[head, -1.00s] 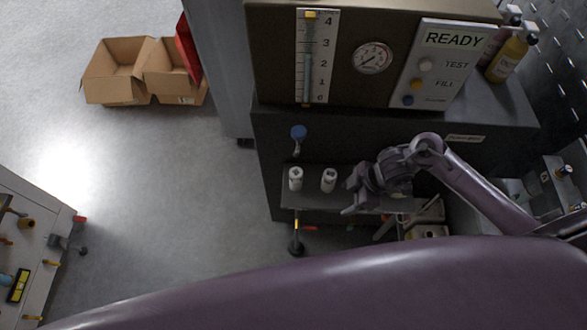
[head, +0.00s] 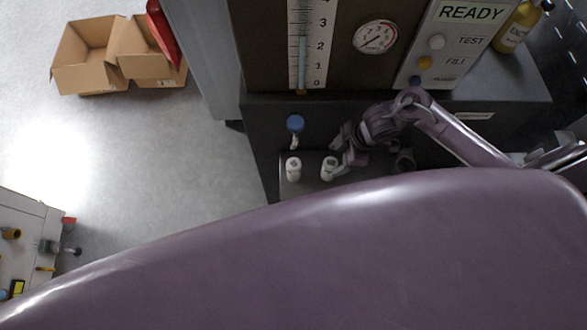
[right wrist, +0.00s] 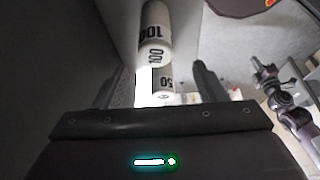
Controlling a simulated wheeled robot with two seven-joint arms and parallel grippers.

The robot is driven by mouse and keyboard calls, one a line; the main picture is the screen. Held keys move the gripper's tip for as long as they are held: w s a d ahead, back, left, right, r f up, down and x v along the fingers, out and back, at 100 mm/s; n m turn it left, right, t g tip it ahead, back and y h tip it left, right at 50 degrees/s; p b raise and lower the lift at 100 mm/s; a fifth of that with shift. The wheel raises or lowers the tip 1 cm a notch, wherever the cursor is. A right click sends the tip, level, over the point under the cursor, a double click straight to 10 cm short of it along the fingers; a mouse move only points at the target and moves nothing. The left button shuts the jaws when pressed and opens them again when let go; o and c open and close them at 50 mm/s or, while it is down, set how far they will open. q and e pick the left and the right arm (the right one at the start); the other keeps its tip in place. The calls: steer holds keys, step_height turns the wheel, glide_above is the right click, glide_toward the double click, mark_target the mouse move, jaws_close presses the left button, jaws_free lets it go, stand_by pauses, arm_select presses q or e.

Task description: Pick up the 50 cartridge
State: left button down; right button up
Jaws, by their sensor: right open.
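Two white cartridges stand upright on the shelf below the machine. In the right wrist view the nearer one is the 50 cartridge (right wrist: 163,82), its label partly in view; in the head view it is the right one (head: 328,167). The cartridge marked 100 (right wrist: 155,28) stands beyond it, the left one in the head view (head: 293,169). My right gripper (head: 339,157) is open beside the 50 cartridge. In the right wrist view its fingers (right wrist: 172,85) stand apart with that cartridge between them; contact is not clear. A dark jointed arm, probably my left, shows at the right there.
The dark machine with a gauge (head: 375,37) and a READY panel (head: 470,13) rises behind the shelf (head: 309,181). A blue-capped valve (head: 295,124) stands behind the cartridges. My purple body hides the foreground.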

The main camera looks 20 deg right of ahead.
mark_target(291, 168)
step_height(291, 168, down, 8)
steer(key=b, duration=0.7)
steer(key=shift+w+r, duration=0.1)
steer(key=shift+r, duration=0.05)
steer(key=a, duration=0.2)
steer(key=w+a+p, duration=0.1)
steer(key=a, duration=0.2)
steer(key=w+a+p, duration=0.1)
steer(key=a, duration=0.1)
steer(key=shift+w+a+r, duration=0.1)
steer(key=shift+w+a, duration=0.1)
steer(key=shift+a, duration=0.05)
steer(key=a, duration=0.1)
steer(key=w+a, duration=0.1)
steer(key=a, duration=0.1)
steer(key=a+p, duration=0.1)
steer(key=shift+w+a+f, duration=0.15)
steer(key=shift+f, duration=0.45)
steer(key=shift+c, duration=0.4)
steer(key=c, duration=1.1)
steer(key=shift+o, duration=0.2)
steer(key=shift+w+r, duration=0.1)
